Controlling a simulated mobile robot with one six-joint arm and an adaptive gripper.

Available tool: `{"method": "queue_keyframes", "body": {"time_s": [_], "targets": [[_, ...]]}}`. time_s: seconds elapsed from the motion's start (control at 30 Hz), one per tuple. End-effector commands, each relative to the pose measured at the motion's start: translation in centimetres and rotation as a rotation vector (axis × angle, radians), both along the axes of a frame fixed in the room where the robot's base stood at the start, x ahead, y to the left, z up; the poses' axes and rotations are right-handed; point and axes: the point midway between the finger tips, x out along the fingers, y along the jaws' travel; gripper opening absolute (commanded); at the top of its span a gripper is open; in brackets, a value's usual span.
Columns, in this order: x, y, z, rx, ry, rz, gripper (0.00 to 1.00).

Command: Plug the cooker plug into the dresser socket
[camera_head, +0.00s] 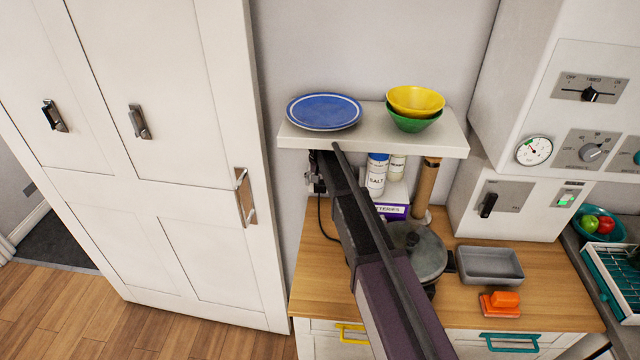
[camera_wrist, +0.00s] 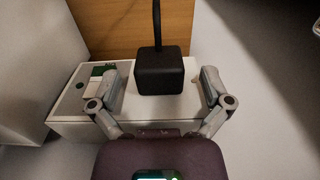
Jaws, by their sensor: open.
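The cooker plug (camera_wrist: 160,72) is a black block with a black cable (camera_wrist: 157,22) running up from it in the wrist view. It sits between the two grey fingers of my gripper (camera_wrist: 159,84), which are apart with gaps on both sides. Behind the plug is the white dresser socket box (camera_wrist: 75,128), with a green-and-white switch at its left. The plug covers part of the box face; I cannot tell whether its pins are in. In the head view my gripper (camera_head: 314,172) is partly hidden under the shelf, and the cable (camera_head: 320,218) hangs down to the worktop.
A white shelf (camera_head: 290,137) above holds a blue plate (camera_head: 324,111) and yellow and green bowls (camera_head: 415,101). Right of my arm stand a salt container (camera_head: 376,177), a purple box (camera_head: 392,211) and a lidded pan (camera_head: 420,255). A tall white cupboard (camera_head: 160,100) stands left.

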Motion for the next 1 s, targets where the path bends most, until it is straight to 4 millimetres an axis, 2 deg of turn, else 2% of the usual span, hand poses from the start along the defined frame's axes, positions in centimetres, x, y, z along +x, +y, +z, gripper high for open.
{"method": "queue_keyframes", "body": {"time_s": [0.37,0.63,1.0], "targets": [[-0.7,0.0,0.0,0.000,0.000,0.000,0.99],[-3.0,-0.1,-0.1,0.000,0.000,0.001,0.99],[-7.2,0.1,0.0,0.000,0.000,0.000,0.99]]}}
